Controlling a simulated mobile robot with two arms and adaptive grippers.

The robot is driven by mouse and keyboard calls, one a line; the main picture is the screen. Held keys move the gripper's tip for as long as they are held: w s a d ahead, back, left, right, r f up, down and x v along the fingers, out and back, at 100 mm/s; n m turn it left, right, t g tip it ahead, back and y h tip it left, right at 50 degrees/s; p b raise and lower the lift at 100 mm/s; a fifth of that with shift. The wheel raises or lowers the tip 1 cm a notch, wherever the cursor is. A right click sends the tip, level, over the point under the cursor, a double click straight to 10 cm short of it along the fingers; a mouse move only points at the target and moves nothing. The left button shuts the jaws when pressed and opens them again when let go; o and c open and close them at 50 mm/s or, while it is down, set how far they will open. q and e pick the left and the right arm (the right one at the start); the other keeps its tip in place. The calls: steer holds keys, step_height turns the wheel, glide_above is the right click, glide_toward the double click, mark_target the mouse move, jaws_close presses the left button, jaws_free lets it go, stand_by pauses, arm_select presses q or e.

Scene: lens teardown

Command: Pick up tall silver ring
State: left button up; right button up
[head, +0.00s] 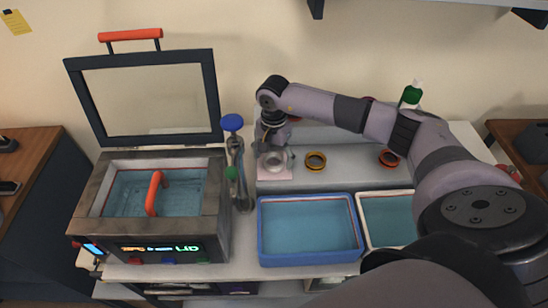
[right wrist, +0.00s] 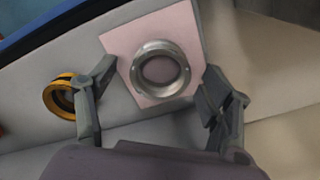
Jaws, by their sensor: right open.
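The silver ring (right wrist: 160,73) lies on a pale pink square pad (right wrist: 116,42) in the right wrist view. In the head view the ring (head: 273,161) is partly hidden by my right gripper (head: 273,158). My right gripper (right wrist: 157,88) is open, its two fingers on either side of the ring, apart from it in the picture. I cannot tell how far above the ring the fingertips are. My left gripper is not in view.
A gold ring (head: 315,161) and a red ring (head: 390,158) stand to the right. A blue-rimmed tray (head: 310,198) and a white-rimmed tray (head: 362,208) lie in front. A lidded tank (head: 85,215) and a blue-topped metal stand (head: 232,123) are on the left.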

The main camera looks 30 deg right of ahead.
steer(key=shift+f, duration=0.15)
steer(key=c, duration=1.2)
